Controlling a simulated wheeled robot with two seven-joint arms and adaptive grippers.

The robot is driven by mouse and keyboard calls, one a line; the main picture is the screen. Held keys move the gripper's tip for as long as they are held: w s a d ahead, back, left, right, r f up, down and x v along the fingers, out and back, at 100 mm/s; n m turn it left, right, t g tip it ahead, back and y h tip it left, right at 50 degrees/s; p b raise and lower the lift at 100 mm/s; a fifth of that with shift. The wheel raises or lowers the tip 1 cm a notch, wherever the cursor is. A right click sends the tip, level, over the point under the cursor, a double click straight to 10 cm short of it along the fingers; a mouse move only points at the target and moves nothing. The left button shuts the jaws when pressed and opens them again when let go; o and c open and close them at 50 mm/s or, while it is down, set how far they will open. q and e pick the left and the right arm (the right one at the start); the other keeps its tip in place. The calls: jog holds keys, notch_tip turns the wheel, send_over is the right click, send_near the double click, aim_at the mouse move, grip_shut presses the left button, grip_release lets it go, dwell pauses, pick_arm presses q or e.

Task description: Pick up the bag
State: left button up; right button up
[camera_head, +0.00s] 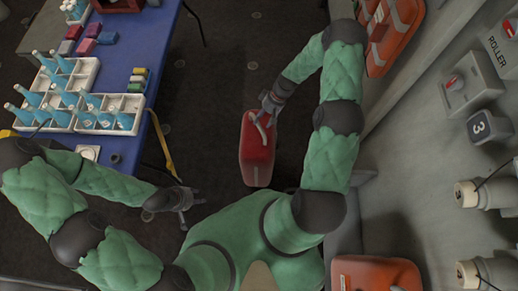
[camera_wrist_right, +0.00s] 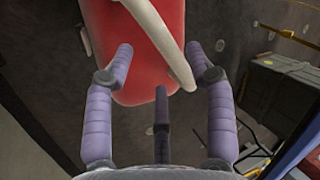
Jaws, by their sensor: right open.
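The red bag (camera_head: 257,165) with a pale strap hangs or stands over the dark floor, right of the blue table. Its red side (camera_wrist_right: 150,60) and pale strap (camera_wrist_right: 165,45) fill the upper middle of the right wrist view. My right gripper (camera_head: 268,104) is at the bag's upper end, by the strap. Its fingers (camera_wrist_right: 160,52) are apart, with the strap crossing between and beyond the tips; contact cannot be told. My left gripper (camera_head: 187,203) is away to the lower left of the bag, empty, its finger opening unclear.
Orange cases (camera_head: 390,40) line the grey wall at the right, another (camera_head: 375,275) below. A green crate (camera_wrist_right: 275,85) shows in the right wrist view.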

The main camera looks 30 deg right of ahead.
aim_at(261, 123)
jog(key=shift+x, duration=1.35)
jog(key=shift+f+b, duration=0.25)
jog(key=shift+b, duration=0.35)
grip_shut()
jog(key=shift+w+d+r, duration=0.15)
jog(key=shift+w, duration=0.05)
